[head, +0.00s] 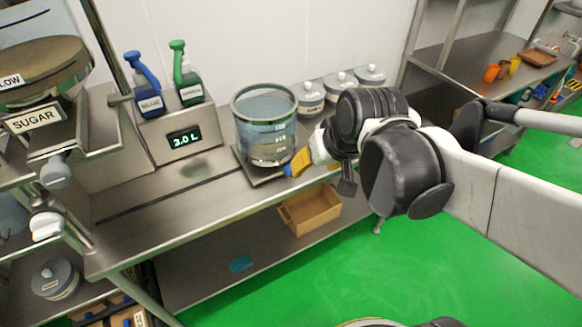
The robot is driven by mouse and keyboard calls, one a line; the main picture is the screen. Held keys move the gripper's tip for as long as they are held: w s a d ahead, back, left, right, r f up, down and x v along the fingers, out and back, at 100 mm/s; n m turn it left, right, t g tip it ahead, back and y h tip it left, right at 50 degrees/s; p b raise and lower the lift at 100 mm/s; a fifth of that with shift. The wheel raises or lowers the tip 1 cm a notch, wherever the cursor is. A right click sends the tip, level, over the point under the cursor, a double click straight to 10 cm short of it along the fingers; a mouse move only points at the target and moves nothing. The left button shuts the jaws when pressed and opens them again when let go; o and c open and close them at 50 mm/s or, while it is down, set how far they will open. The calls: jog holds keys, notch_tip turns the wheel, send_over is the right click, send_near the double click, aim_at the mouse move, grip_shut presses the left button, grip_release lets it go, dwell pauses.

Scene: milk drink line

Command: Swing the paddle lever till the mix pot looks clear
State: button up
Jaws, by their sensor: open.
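The mix pot (264,128) is a clear cylinder with volume marks on its wall. It stands upright on a metal base on the steel counter and holds a bluish, see-through liquid. My gripper (318,150) is at the pot's lower right, open, and partly hidden by my wrist. A yellow-orange piece with a blue tip (300,162) shows between my gripper and the pot's foot. I cannot tell whether this piece is the paddle lever or part of my gripper, or whether it touches the pot. No other paddle lever can be made out.
A display (184,139) reading 3.0 L is left of the pot, below a blue bottle (147,98) and a green bottle (186,80). Lidded canisters (310,97) stand behind. The sugar hopper (42,118) is at left. A wooden box (312,212) sits on the lower shelf.

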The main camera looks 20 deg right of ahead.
jog(key=g+y+p, duration=0.1)
send_near(290, 169)
jog(key=d, duration=0.1)
jog(key=shift+g, duration=0.3)
jog(key=b+x, duration=0.1)
jog(key=x, duration=0.3)
jog(key=b+x, duration=0.1)
jog(key=x, duration=0.2)
jog(key=w+b+x, duration=0.1)
jog(key=b+x, duration=0.1)
jog(key=x, duration=0.2)
jog(key=shift+w+a+f, duration=0.1)
grip_shut()
